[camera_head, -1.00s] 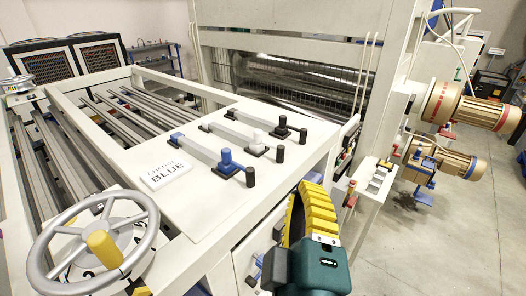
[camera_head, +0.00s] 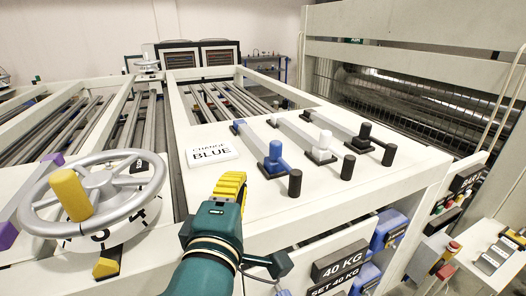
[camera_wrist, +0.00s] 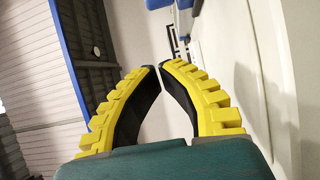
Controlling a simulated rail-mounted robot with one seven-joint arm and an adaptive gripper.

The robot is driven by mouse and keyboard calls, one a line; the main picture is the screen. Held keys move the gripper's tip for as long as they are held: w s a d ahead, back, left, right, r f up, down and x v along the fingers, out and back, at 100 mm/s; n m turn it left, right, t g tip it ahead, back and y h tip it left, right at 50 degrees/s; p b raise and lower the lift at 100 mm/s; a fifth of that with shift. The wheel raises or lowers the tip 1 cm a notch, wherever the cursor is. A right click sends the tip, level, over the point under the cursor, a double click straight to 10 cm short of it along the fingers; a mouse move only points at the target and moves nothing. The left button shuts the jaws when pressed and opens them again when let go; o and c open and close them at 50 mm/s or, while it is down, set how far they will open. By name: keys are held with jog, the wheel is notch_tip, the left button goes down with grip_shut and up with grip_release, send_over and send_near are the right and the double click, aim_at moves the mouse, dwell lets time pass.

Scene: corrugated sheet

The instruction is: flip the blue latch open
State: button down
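The blue latch (camera_head: 273,156) is a blue block with an upright knob, on a long grey bar on the white machine top. The bar has a small blue piece (camera_head: 238,127) at its far end and a black upright handle (camera_head: 295,183) at its near end. My gripper (camera_head: 232,180), with yellow ribbed fingers, is left of and in front of the latch, apart from it. In the wrist view its fingertips (camera_wrist: 159,66) nearly meet, with nothing held between them. A blue part (camera_wrist: 158,4) shows at the top edge there; I cannot tell whether it is the latch.
A sign (camera_head: 212,153) reading "CHANGE BLUE" lies left of the latch. Similar white (camera_head: 321,147) and black (camera_head: 362,138) latches stand to its right. A grey handwheel (camera_head: 95,195) with a yellow knob is at the left. Rollers lie beyond the panel.

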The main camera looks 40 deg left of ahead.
aim_at(285, 166)
jog(key=p+x, duration=0.2)
jog(key=x, duration=0.7)
jog(key=shift+w+r, duration=0.1)
jog(key=shift+r, duration=0.1)
jog(key=w, duration=0.1)
jog(key=w+p, duration=0.1)
jog(key=w, duration=0.1)
jog(key=shift+d, duration=0.3)
jog(key=shift+w+f+p, duration=0.1)
jog(key=shift+w+p, duration=0.25)
jog(key=shift+w, duration=0.15)
jog(key=shift+f, duration=0.1)
